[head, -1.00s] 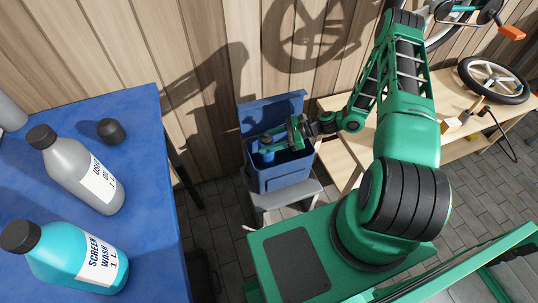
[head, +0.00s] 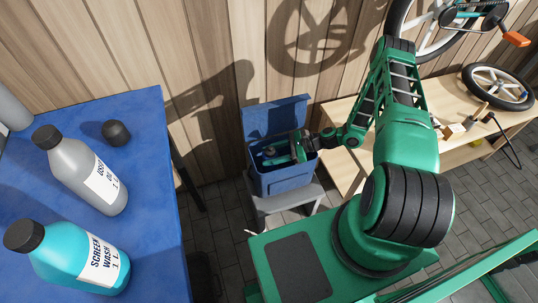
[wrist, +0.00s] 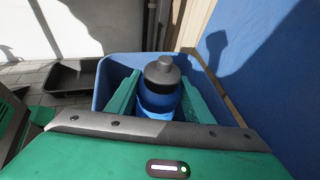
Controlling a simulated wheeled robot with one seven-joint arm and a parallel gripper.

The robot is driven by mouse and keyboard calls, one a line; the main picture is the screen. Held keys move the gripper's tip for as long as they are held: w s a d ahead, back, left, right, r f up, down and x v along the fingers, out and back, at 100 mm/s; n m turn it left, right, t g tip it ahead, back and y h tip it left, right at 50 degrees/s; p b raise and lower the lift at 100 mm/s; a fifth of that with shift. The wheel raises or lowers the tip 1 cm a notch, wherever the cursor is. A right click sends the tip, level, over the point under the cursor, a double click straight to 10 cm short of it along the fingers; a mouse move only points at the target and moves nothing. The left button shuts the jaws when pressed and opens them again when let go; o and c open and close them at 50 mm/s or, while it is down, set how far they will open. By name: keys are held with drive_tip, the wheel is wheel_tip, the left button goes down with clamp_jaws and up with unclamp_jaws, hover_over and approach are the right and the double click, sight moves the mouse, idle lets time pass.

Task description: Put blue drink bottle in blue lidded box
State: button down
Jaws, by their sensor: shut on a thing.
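The blue drink bottle (wrist: 160,98) has a dark grey cap and stands roughly upright between the green fingers of my gripper (wrist: 160,100) in the wrist view. My gripper is shut on it. The blue lidded box (head: 285,181) stands with its lid (head: 275,117) open and raised at the back. In the head view my gripper (head: 283,152) is at the mouth of the box, with the bottle largely hidden there. In the wrist view the box rim (wrist: 103,82) surrounds the bottle, whose lower end is hidden.
The box stands on a grey step stool (head: 288,200). A blue table (head: 150,190) at left holds a grey bottle (head: 82,172), a turquoise screen wash bottle (head: 75,255) and a black cap (head: 116,133). A wooden bench (head: 350,115) with a wheel (head: 497,87) is at right.

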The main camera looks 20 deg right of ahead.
drive_tip(key=shift+f, duration=0.4)
drive_tip(key=c, duration=0.9)
unclamp_jaws()
drive_tip(key=shift+r, duration=0.1)
